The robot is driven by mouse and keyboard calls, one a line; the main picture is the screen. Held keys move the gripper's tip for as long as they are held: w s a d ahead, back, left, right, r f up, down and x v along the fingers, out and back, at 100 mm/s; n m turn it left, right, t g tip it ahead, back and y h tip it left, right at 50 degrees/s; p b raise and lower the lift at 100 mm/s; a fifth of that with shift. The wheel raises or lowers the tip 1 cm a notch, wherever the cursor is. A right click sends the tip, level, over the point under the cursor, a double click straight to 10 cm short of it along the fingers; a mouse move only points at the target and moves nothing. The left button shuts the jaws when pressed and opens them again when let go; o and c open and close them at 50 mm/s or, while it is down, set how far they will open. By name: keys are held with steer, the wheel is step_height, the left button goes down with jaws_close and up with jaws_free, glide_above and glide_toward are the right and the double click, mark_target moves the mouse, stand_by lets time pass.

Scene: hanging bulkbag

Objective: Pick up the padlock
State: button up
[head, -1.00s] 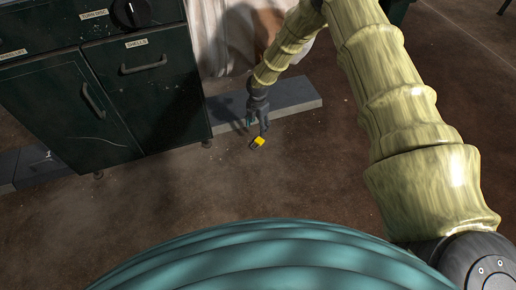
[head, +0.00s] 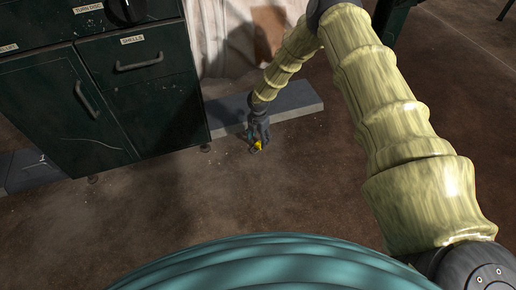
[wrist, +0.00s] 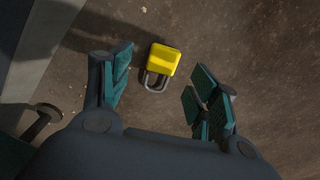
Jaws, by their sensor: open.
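The padlock (wrist: 163,60) has a yellow body and a dark metal shackle. It lies on the brown floor, and in the wrist view its shackle points toward my gripper (wrist: 163,88). My gripper is open and empty, with one teal-padded finger on each side of the padlock's line. The shackle end sits between the fingertips, and the yellow body extends beyond them. In the head view the padlock (head: 258,145) shows as a small yellow patch at the tips of my gripper (head: 256,146), partly hidden by it.
A dark green cabinet (head: 110,125) with drawers and handles stands at the left. A grey slab (head: 290,103) lies on the floor just behind my gripper. A whitish hanging bag (head: 230,40) is behind the slab. The floor in front and to the right is clear.

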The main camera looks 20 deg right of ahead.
mark_target(259, 145)
steer(key=shift+s+f+b, duration=0.1)
steer(key=shift+f+b, duration=1)
steer(key=shift+f, duration=0.8)
steer(key=c, duration=1.2)
steer(key=shift+r, duration=0.1)
steer(key=shift+r+p, duration=0.8)
steer(key=shift+s+d+r+p, duration=0.1)
steer(key=shift+s+r+p, duration=0.25)
steer(key=shift+r+p, duration=0.3)
steer(key=shift+s+d+r+p, duration=0.1)
steer(key=shift+s+r+p, duration=0.2)
steer(key=shift+r+p, duration=0.3)
steer(key=s+d+p, duration=0.1)
steer(key=s+p, duration=0.1)
steer(key=s, duration=0.2)
steer(key=s+d+p, duration=0.1)
steer(key=s+p, duration=0.1)
steer(key=s, duration=0.3)
steer(key=s+d+p, duration=0.2)
steer(key=s, duration=0.3)
steer(key=shift+s+r, duration=0.1)
steer(key=shift+r, duration=0.3)
